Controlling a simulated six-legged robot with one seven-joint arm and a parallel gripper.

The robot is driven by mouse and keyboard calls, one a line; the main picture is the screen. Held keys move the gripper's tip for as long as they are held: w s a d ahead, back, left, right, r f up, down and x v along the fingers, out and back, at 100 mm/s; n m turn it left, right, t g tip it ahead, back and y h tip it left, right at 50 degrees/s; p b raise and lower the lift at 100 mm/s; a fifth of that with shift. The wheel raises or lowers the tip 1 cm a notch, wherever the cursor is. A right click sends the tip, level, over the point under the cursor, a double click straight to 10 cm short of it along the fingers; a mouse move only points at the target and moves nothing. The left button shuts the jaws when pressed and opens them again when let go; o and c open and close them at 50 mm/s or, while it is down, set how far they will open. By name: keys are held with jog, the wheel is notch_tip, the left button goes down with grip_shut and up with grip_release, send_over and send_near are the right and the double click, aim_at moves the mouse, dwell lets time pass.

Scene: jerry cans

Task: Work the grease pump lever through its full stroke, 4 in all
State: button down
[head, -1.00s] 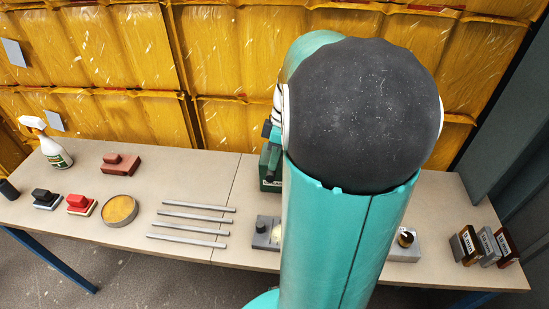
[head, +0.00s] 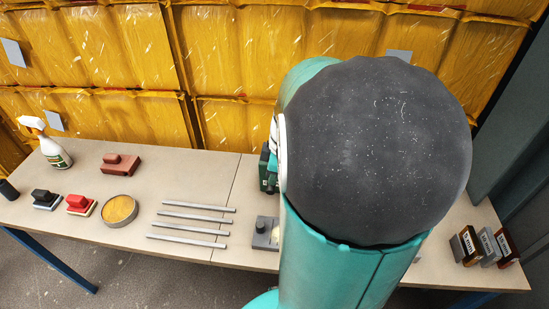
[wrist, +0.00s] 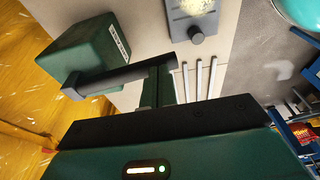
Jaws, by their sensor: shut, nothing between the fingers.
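The grease pump appears to be the green box (wrist: 92,52) with a white label at the upper left of the wrist view. In the head view only a green edge of it (head: 267,172) shows beside my arm. A dark bar, probably its lever (wrist: 110,78), runs across in front of the box in the wrist view. My gripper (wrist: 160,80) is shut and empty, its fingers close beside the right part of the bar. I cannot tell whether they touch it. In the head view my arm hides the gripper, the lever and most of the pump.
A grey block with a knob (head: 263,234) and several metal rods (head: 193,217) lie left of my arm. A round tin (head: 119,210), stamps and a spray bottle (head: 46,143) stand further left. Small boxes (head: 490,246) stand at the right end. A yellow wall closes the back.

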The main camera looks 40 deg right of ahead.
jog(key=shift+s+a+f, duration=0.1)
jog(key=shift+a+f, duration=0.05)
jog(key=shift+f, duration=0.65)
jog(key=shift+s+a+f, duration=0.1)
jog(key=shift+f, duration=0.65)
